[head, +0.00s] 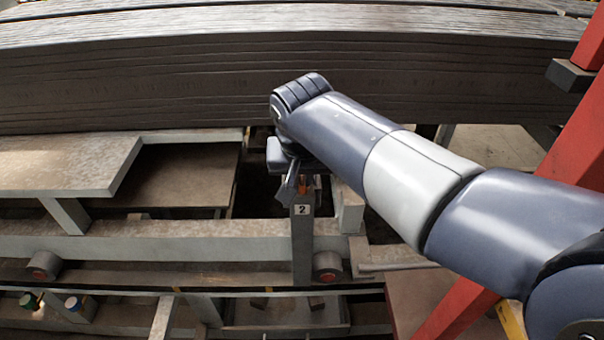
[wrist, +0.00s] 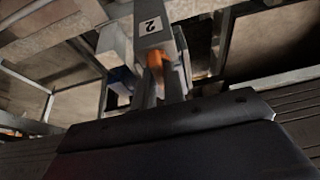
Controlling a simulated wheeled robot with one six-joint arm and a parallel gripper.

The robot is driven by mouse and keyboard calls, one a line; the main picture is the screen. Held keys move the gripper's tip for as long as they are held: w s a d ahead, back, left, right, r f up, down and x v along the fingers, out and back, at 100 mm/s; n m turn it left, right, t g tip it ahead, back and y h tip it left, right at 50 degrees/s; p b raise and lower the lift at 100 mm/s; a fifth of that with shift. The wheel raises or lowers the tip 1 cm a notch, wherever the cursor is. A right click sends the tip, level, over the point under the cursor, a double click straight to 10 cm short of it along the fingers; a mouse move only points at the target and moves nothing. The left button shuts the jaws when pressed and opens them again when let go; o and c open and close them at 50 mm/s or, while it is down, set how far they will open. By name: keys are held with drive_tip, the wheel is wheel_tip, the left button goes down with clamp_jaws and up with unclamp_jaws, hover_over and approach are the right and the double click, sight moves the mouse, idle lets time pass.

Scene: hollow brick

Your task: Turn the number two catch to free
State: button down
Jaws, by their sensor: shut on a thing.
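A grey upright post (head: 302,240) carries a plate marked "2" (head: 302,210). The number two catch (head: 305,184) is a small orange piece at the top of this post, partly hidden by my gripper (head: 294,188). In the wrist view the orange catch (wrist: 156,66) shows just beside the "2" plate (wrist: 150,26), with my gripper (wrist: 168,92) against it. My gripper is shut on the catch. Its fingertips are mostly hidden, and the exact setting of the catch cannot be told.
A long stack of dark grey boards (head: 150,80) lies behind the post. Pale metal beams (head: 150,245) and a raised plate (head: 70,165) stand at the left. A red slanted beam (head: 575,140) is at the right. A dark gap lies beside the post.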

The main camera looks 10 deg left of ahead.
drive_tip(key=shift+n, duration=0.4)
drive_tip(key=n+y, duration=0.1)
drive_tip(key=n, duration=0.2)
drive_tip(key=shift+w+d+n+g+y+p, duration=0.1)
drive_tip(key=shift+d+n+g+y+p, duration=0.05)
drive_tip(key=shift+n+g+y+p, duration=0.2)
drive_tip(key=n+g+y, duration=0.1)
drive_tip(key=n, duration=0.3)
drive_tip(key=shift+w+n, duration=0.1)
drive_tip(key=shift+n, duration=0.25)
drive_tip(key=n+g, duration=0.1)
drive_tip(key=n, duration=0.1)
drive_tip(key=n+y, duration=0.1)
drive_tip(key=n, duration=0.1)
drive_tip(key=shift+w+g, duration=0.1)
drive_tip(key=shift+g, duration=0.25)
drive_tip(key=n+g, duration=0.1)
drive_tip(key=n, duration=0.3)
drive_tip(key=shift+w+n+g, duration=0.1)
drive_tip(key=shift+n+g, duration=0.2)
drive_tip(key=shift+g, duration=0.1)
drive_tip(key=shift+n, duration=0.3)
drive_tip(key=c, duration=1.5)
unclamp_jaws()
